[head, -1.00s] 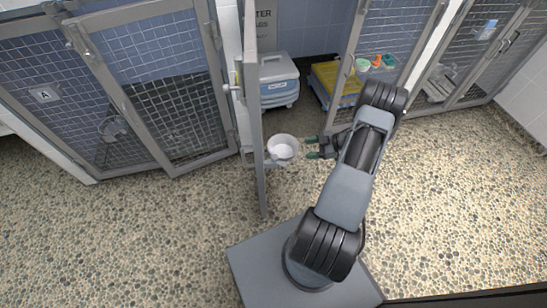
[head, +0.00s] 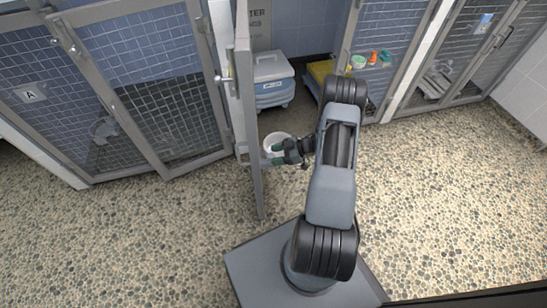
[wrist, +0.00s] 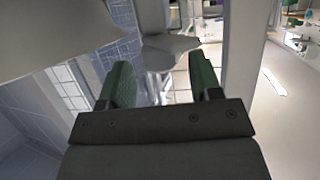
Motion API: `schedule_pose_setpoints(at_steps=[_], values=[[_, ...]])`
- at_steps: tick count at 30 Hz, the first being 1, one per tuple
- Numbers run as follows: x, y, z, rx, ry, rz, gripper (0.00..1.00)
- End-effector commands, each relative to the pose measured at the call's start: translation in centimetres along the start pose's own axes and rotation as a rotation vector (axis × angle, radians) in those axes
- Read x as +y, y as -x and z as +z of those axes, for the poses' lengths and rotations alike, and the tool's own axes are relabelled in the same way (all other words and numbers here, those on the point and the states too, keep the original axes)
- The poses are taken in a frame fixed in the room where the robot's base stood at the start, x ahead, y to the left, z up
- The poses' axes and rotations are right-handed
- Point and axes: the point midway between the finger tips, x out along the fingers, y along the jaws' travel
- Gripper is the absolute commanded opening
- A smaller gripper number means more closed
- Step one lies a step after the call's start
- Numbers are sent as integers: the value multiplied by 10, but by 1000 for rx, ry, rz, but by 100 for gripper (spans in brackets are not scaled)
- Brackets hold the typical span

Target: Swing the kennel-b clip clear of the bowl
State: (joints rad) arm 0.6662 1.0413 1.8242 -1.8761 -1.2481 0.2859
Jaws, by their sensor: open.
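A pale round bowl (head: 273,139) is beside the open grey door (head: 247,110) in the middle of the head view, partly hidden by my gripper (head: 276,154). The two green fingers are apart, pointing left toward the door, and overlap the near side of the bowl. I cannot tell whether they touch it. In the wrist view my gripper (wrist: 160,82) is open. A grey shape shows beyond and between its fingers, and a large pale curved surface fills the upper left. I cannot clearly make out the kennel-b clip in either view.
A closed mesh kennel marked A (head: 31,94) stands at the left. A lidded grey-blue bin (head: 271,78) stands behind the open door. Small containers (head: 372,58) show behind mesh at the right. The pebbled floor (head: 430,190) is clear at the right.

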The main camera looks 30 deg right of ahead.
Motion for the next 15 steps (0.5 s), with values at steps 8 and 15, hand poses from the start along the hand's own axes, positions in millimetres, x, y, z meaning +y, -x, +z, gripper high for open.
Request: schedule_pose_setpoints(at_steps=[8, 15], values=[[0, -14, 0, 0, 0, 1, 58], [0, -15, 0, 0, 0, 1, 58]])
